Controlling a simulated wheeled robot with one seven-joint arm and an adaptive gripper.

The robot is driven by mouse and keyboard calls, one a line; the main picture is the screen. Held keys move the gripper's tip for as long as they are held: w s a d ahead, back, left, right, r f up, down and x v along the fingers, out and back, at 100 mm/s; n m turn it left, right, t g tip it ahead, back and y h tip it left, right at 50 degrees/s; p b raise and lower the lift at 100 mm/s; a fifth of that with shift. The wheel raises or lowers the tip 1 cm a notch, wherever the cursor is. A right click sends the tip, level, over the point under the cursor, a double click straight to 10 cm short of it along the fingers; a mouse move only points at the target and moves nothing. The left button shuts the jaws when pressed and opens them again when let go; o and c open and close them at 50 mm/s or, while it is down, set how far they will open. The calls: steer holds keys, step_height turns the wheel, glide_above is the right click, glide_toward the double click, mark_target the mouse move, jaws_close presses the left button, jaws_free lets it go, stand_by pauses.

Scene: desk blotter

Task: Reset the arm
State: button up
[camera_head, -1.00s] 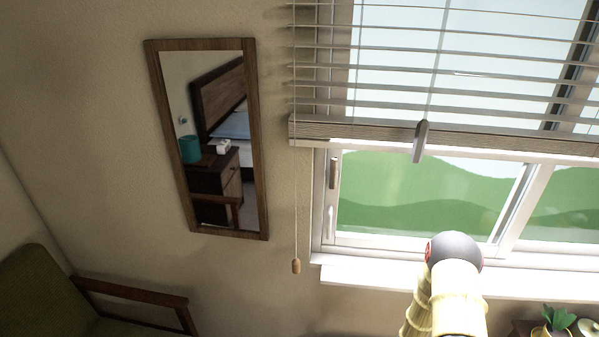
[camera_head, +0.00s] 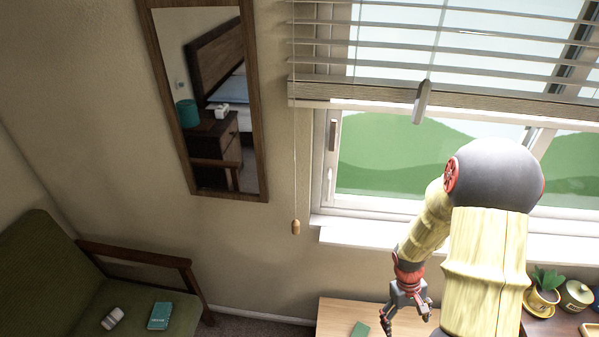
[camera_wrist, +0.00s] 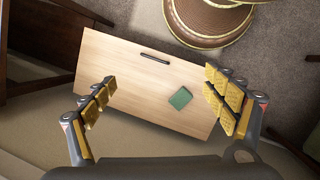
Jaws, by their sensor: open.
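My arm is raised in front of the window in the head view, with my gripper (camera_head: 407,318) hanging low, above the desk (camera_head: 335,313). The gripper is open and empty. In the wrist view, its yellow-padded fingers (camera_wrist: 163,100) stand wide apart over the light wooden desk top (camera_wrist: 120,75). A small green block-like item (camera_wrist: 180,98) lies on the desk, seen between the fingers and apart from them. It also shows at the lower edge of the head view (camera_head: 361,329). A dark slim object (camera_wrist: 155,58) lies near one desk edge.
A green armchair (camera_head: 40,265) at the left holds a teal book (camera_head: 159,316) and a small whitish item (camera_head: 112,318). A mirror (camera_head: 253,110), blinds (camera_head: 330,88) and window sill (camera_head: 350,232) are behind. A potted plant (camera_head: 543,290) and a jar (camera_head: 576,294) stand at the right.

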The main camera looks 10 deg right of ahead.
steer(key=s+a+r+t, duration=0.2)
steer(key=a+r, duration=0.4)
steer(key=r, duration=0.6)
steer(key=s+a+r+t+y, duration=0.1)
steer(key=a+r, duration=0.5)
steer(key=r, duration=0.6)
steer(key=s+a+r+t, duration=0.3)
steer(key=a+r+t, duration=0.2)
steer(key=r, duration=0.8)
steer(key=shift+s+a+m+t, duration=0.3)
steer(key=shift+a+m, duration=0.1)
steer(key=shift+a, duration=0.45)
